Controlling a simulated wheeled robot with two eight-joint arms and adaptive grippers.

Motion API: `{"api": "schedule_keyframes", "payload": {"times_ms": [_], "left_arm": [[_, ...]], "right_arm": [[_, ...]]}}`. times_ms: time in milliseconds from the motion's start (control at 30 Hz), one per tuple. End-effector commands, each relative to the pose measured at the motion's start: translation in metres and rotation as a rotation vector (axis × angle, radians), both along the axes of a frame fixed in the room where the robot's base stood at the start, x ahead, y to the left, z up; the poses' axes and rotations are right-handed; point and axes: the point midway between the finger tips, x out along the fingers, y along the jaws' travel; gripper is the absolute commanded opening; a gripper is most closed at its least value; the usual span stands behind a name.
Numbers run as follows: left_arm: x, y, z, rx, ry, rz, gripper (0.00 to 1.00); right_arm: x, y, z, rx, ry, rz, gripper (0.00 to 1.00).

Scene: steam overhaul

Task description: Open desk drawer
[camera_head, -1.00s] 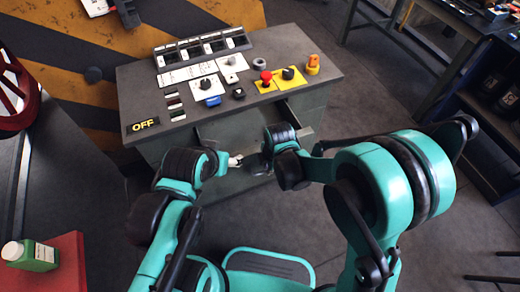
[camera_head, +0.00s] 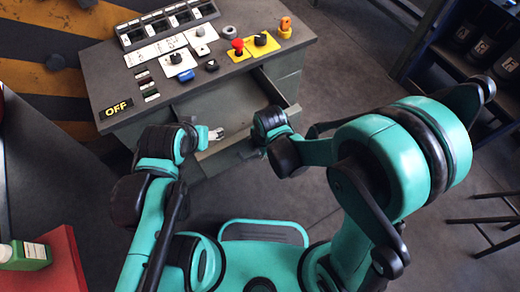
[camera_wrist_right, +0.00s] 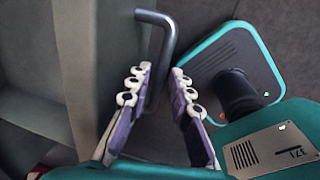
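The grey desk (camera_head: 90,80) stands ahead of me in the head view. Its drawer (camera_head: 289,115) is pulled out, with the dark inside showing under the desktop. My right gripper (camera_wrist_right: 160,75) is at the drawer front.
Switches, a red button (camera_head: 238,46) and an OFF sign (camera_head: 116,108) are on the desktop. A red surface with a green bottle (camera_head: 30,256) is at lower left. Dark shelving (camera_head: 470,45) is at upper right.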

Motion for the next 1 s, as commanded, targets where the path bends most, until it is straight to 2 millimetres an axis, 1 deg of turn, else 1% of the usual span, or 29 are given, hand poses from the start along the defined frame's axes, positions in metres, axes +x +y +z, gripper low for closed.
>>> {"api": "schedule_keyframes", "payload": {"times_ms": [200, 333, 467, 700, 800, 900, 1000], "left_arm": [[0.000, 0.000, 0.000, 0.000, 0.000, 0.000, 0.63], [0.000, 0.000, 0.000, 0.000, 0.000, 0.000, 0.63], [0.000, 0.000, 0.000, 0.000, 0.000, 0.000, 0.63], [0.000, 0.000, 0.000, 0.000, 0.000, 0.000, 0.63], [0.000, 0.000, 0.000, 0.000, 0.000, 0.000, 0.63], [0.000, 0.000, 0.000, 0.000, 0.000, 0.000, 0.63], [0.000, 0.000, 0.000, 0.000, 0.000, 0.000, 0.63]], "right_arm": [[0.000, 0.000, 0.002, 0.000, 0.000, 0.000, 0.20], [-0.002, -0.001, 0.012, 0.000, 0.000, 0.000, 0.20], [-0.005, -0.004, 0.032, 0.000, 0.000, 0.000, 0.20], [-0.012, -0.008, 0.078, 0.000, 0.000, -0.001, 0.20], [-0.015, -0.010, 0.094, 0.000, 0.000, -0.001, 0.20], [-0.016, -0.011, 0.106, 0.000, 0.000, -0.001, 0.20], [-0.018, -0.012, 0.114, 0.000, 0.000, 0.000, 0.20]]}}
